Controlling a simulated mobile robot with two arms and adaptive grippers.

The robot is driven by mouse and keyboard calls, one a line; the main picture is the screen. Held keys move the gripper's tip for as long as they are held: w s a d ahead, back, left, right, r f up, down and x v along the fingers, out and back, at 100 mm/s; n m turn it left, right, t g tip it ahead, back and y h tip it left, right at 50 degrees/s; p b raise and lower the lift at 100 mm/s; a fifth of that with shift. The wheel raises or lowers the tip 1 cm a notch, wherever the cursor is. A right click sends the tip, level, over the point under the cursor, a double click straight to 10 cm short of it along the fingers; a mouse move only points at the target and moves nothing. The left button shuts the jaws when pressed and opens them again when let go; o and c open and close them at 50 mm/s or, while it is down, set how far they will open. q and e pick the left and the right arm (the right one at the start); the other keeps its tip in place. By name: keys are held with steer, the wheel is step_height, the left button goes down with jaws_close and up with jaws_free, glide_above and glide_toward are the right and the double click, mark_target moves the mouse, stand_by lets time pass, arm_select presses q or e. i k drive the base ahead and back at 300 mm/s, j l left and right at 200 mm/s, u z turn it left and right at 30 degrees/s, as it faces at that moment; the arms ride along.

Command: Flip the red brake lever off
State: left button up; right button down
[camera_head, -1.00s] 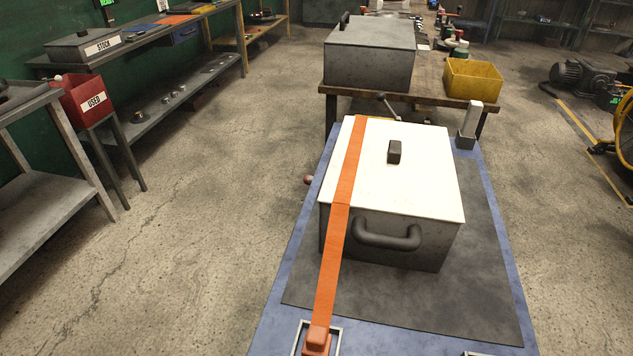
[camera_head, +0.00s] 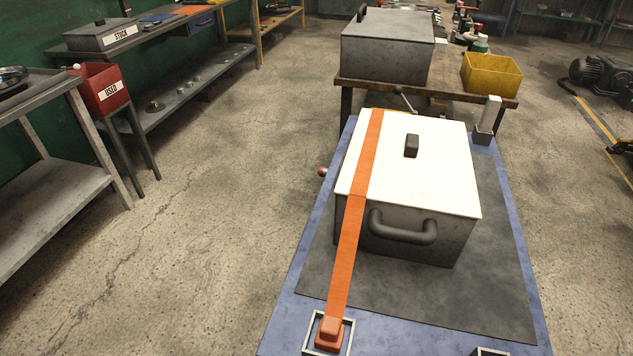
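A small red knob (camera_head: 322,172) shows at the left edge of the blue cart (camera_head: 290,318). It may be the end of the red brake lever; its shaft and setting are too small or hidden to tell. A grey box with a white lid (camera_head: 440,185) and a dark front handle stands on the cart. An orange strap (camera_head: 350,245) runs over the lid to a red-orange buckle (camera_head: 329,333) in a metal frame. Neither of my grippers is in view.
A workbench with a grey metal box (camera_head: 385,55) and a yellow bin (camera_head: 490,75) stands behind the cart. A red USED bin (camera_head: 103,90) and grey shelf (camera_head: 55,195) are at left. The concrete floor (camera_head: 210,200) between is clear.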

mark_target(322, 171)
steer(key=k+j, duration=0.15)
steer(key=j, duration=0.2)
steer(key=k+j, duration=0.15)
steer(key=j, duration=0.25)
steer(key=k+j, duration=0.15)
steer(key=j, duration=0.2)
steer(key=i+j, duration=0.2)
steer(key=j, duration=0.15)
steer(key=i+j, duration=0.4)
steer(key=j, duration=0.25)
steer(key=i+j, duration=0.15)
steer(key=i, duration=0.7)
